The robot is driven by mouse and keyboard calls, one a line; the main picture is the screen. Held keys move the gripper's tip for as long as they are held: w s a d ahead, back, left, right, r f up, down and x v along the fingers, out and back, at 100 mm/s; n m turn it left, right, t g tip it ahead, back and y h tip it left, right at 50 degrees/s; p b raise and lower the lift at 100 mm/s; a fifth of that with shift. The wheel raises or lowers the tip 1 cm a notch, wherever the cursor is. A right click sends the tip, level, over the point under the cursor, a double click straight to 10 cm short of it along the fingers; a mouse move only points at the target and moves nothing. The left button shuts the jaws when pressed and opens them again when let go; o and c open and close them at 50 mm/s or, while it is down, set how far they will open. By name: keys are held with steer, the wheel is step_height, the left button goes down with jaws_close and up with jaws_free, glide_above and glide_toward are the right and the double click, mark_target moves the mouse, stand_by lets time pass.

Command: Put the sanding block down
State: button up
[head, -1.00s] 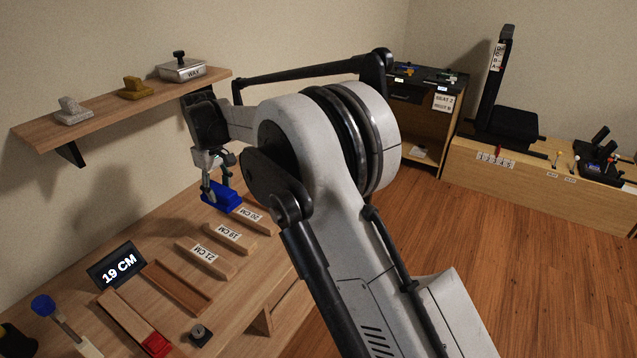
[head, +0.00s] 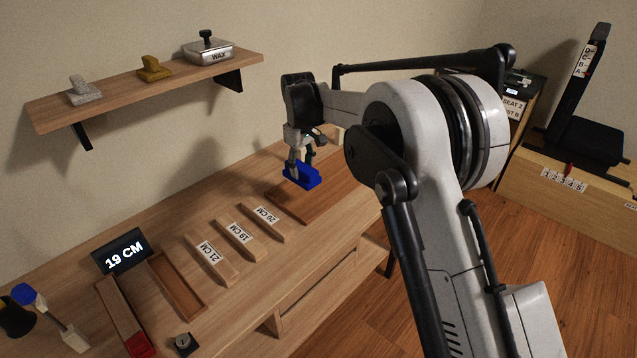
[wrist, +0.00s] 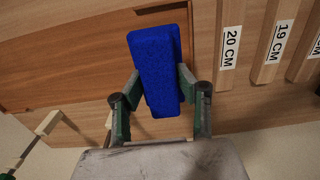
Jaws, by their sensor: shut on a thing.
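The blue sanding block (head: 303,175) is between the fingers of my gripper (head: 297,160) over the back right of the workbench. In the wrist view the block (wrist: 156,65) is a long blue piece with a rough face, and the two fingers (wrist: 160,95) close on its sides. A reddish-brown board (head: 318,193) lies on the bench beneath the block. It also fills the upper left of the wrist view (wrist: 70,55). I cannot tell whether the block touches the board or is a little above it.
Wooden bars labelled 20 CM (head: 265,224), 19 CM (head: 240,237) and 21 CM (head: 211,260) lie left of the board. A 19 CM display (head: 121,252) stands further left beside two trays.

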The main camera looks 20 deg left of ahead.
steer(key=shift+w+d+f, duration=0.6)
steer(key=shift+f, duration=0.55)
steer(key=shift+w+d+f, duration=0.55)
steer(key=shift+d+f, duration=0.05)
steer(key=shift+f, duration=0.6)
steer(key=shift+w+d+f, duration=0.6)
steer(key=shift+f, duration=0.55)
steer(key=shift+f+b, duration=0.5)
steer(key=shift+f, duration=0.1)
steer(key=o, duration=1)
